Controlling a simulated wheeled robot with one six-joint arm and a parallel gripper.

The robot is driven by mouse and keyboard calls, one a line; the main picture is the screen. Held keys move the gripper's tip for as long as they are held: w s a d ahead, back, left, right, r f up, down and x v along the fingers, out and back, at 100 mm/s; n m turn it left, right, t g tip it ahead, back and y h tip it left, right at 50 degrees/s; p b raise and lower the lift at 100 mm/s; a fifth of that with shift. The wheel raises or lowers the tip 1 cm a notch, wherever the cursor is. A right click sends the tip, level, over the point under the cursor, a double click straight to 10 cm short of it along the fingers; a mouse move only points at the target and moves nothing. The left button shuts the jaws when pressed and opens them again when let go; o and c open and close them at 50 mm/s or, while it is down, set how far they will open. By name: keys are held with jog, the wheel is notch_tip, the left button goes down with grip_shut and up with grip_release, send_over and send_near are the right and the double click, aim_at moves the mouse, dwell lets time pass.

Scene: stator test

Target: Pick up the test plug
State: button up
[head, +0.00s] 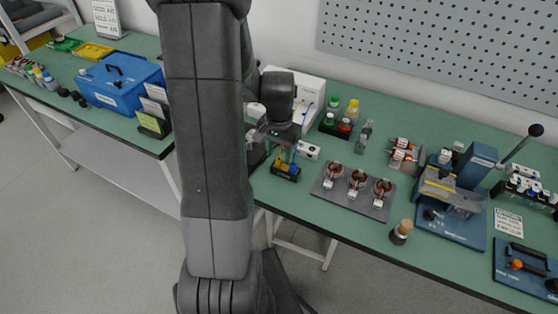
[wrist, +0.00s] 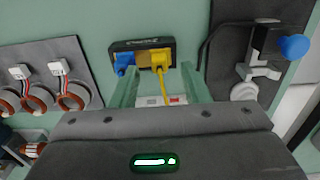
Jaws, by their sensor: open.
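A small black holder (head: 286,173) stands near the table's front edge, with a yellow plug-like piece (head: 281,156) and a blue piece (head: 294,167) in it. In the wrist view the holder (wrist: 140,45) is at top centre; the yellow piece (wrist: 157,59) has a thin yellow lead or stem towards me, and the blue piece (wrist: 124,62) is left of it. No label tells which is the test plug. My gripper (wrist: 159,76) is open and empty, its pale fingers pointing at the holder. In the head view my gripper (head: 279,138) is just above and behind the holder.
A white box (head: 308,150) lies right of the holder. A dark plate with several copper-wound stators (head: 357,185) is further right, with a blue-based press (head: 450,205) beyond. A blue toolbox (head: 120,82) stands left. Green table shows between the holder and the stator plate.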

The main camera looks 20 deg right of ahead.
aim_at(279, 157)
jog(key=shift+f, duration=1.25)
jog(key=shift+c, duration=0.4)
grip_shut()
jog(key=shift+r, duration=0.1)
notch_tip(279, 157, up, 10)
